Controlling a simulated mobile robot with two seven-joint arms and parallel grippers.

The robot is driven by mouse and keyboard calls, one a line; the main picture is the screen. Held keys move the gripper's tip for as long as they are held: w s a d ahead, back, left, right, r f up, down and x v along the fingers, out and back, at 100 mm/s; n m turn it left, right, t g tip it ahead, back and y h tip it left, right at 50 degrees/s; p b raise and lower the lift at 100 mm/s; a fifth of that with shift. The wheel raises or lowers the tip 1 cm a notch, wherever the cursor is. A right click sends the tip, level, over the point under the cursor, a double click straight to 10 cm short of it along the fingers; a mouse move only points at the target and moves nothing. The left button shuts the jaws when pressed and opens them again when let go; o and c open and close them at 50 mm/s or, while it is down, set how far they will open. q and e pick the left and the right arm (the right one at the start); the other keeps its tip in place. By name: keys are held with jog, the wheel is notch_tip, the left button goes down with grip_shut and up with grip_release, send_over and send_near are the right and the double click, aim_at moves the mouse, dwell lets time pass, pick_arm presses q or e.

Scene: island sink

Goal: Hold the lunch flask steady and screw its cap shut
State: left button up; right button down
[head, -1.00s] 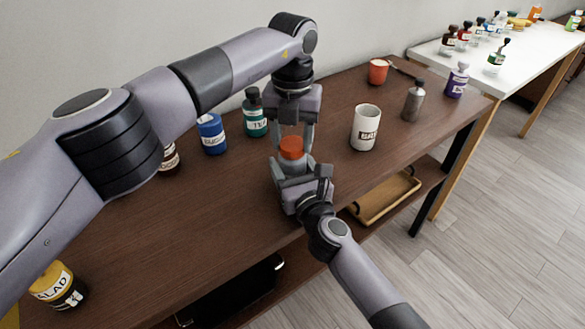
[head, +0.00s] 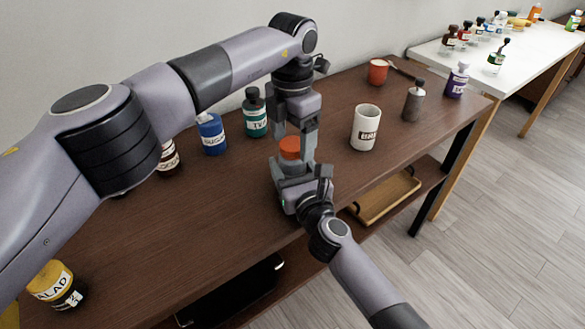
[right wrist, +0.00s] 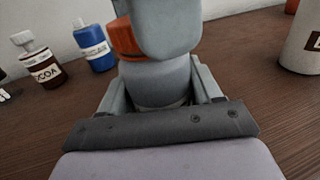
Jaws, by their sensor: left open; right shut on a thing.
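The lunch flask is a grey vessel (right wrist: 158,84) standing upright near the front edge of the brown table. Its orange cap (head: 290,146) sits on top; it also shows in the right wrist view (right wrist: 124,38), partly hidden by a left finger. I cannot tell how tightly it is seated. My right gripper (head: 291,168) is shut on the flask body from the front. My left gripper (head: 295,138) points straight down over the flask, open, with one finger in front of the cap's right side and the other behind it.

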pick_arm(q)
jog(key=shift+r, duration=2.3)
jog(key=shift+c, duration=0.4)
jog(key=n, duration=0.1)
jog(key=r+n, duration=0.1)
jog(key=n, duration=0.1)
jog(key=shift+r+n, duration=0.3)
jog(key=r+n, duration=0.1)
jog(key=n, duration=0.3)
jog(key=shift+r, duration=0.4)
jog(key=shift+f, duration=4.05)
